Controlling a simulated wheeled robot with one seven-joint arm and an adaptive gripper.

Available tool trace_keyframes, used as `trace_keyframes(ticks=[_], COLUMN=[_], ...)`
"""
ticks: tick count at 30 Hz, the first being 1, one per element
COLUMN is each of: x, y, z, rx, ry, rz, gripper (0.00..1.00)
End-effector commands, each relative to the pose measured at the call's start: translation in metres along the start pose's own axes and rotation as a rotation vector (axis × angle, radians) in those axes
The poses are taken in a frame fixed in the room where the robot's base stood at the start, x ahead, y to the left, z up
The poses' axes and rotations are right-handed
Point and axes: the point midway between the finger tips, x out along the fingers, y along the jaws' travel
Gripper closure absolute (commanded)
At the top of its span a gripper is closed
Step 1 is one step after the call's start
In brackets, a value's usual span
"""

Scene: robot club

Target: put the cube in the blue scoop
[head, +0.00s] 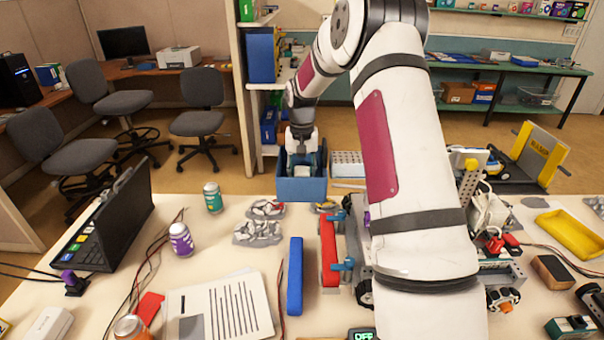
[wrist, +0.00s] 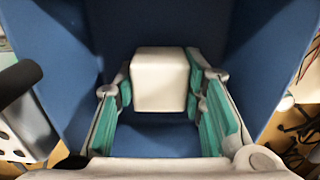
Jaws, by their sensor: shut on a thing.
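The white cube (wrist: 160,80) is between the green-padded fingers of my gripper (wrist: 161,92), with pads against its left and right sides. In the wrist view the blue scoop (wrist: 60,60) surrounds the cube and fingers, with blue walls at left, right and behind. In the head view the scoop (head: 301,190) stands at the far edge of the table, and my gripper (head: 303,165) reaches down into it. The cube (head: 302,171) shows as a small pale patch there. I cannot tell whether the cube touches the scoop's floor.
A grey perforated block (head: 347,164) is right of the scoop. Crumpled grey pieces (head: 258,233), a blue bar (head: 295,276) and a red bar (head: 329,250) lie nearer. Cans (head: 213,197) and a laptop (head: 110,220) stand at left. A yellow tray (head: 571,235) is at right.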

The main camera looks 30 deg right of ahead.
Motion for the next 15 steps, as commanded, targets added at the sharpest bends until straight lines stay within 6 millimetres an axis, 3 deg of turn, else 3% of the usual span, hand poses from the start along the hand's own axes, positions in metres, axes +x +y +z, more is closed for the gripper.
trace_keyframes(ticks=[2, 3, 5, 15], x=[0.0026, 0.0020, 0.0018, -0.0006], y=[-0.0003, -0.0003, -0.0003, 0.0000], z=[0.0000, 0.0000, 0.0001, 0.0001], rx=[0.000, 0.000, 0.000, 0.000], ry=[-0.001, 0.000, 0.000, 0.000], rz=[0.000, 0.000, 0.000, 0.000], gripper=[0.91, 0.54, 0.43, 0.43])
